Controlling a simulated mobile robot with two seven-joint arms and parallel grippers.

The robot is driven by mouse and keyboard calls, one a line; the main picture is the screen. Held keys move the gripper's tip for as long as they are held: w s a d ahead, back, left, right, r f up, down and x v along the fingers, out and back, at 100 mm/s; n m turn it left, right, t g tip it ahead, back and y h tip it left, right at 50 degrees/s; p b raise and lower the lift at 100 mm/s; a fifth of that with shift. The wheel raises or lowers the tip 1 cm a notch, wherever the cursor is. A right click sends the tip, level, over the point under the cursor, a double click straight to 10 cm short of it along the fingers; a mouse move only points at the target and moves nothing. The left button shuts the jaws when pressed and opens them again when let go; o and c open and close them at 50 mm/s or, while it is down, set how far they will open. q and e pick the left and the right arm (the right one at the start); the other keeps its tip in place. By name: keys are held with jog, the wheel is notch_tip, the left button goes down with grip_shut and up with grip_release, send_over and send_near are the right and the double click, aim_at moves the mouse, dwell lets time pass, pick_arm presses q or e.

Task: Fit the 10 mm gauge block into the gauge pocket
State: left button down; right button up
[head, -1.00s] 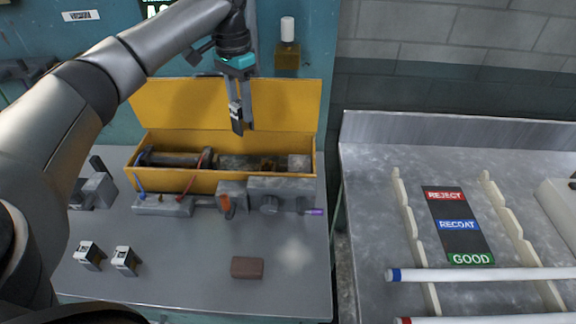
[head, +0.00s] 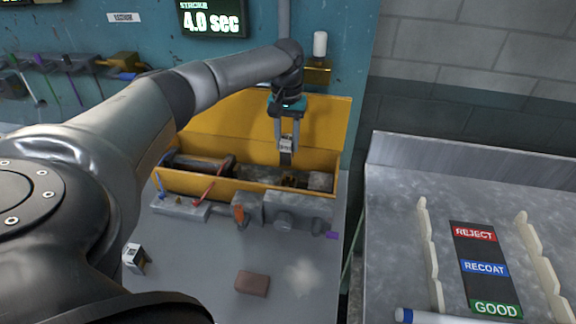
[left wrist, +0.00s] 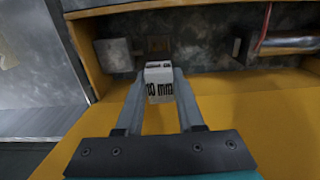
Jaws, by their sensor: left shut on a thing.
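My left gripper (head: 286,150) is shut on a pale gauge block (head: 287,146) with a dark lower part. The block's label in the left wrist view (left wrist: 160,88) appears to read 10 mm. The gripper points down into the open yellow box (head: 200,187), in front of its raised lid. A small brownish square recess (head: 290,181), which looks like the gauge pocket, lies in the box floor just below the block. It also shows in the left wrist view (left wrist: 157,45), beyond the block, with a visible gap. My right gripper is not in view.
Inside the box are a dark cylinder (head: 198,164) and a grey block (head: 320,181). Grey fixtures (head: 292,212) line the box's front. Another gauge block (head: 136,257) and a brown block (head: 252,283) are on the bench. A rack with REJECT, RECOAT and GOOD labels stands right.

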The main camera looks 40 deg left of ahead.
aim_at(288, 157)
pick_arm(q)
notch_tip(288, 157, down, 5)
jog(key=shift+f+b, duration=0.2)
jog(key=shift+b, duration=0.1)
jog(key=shift+f+b, duration=0.45)
jog(key=shift+f, duration=1.65)
jog(key=shift+f, duration=0.1)
jog(key=c, duration=0.5)
grip_release()
notch_tip(288, 157, up, 12)
jog(key=shift+r+p, duration=0.1)
jog(key=shift+p, duration=0.85)
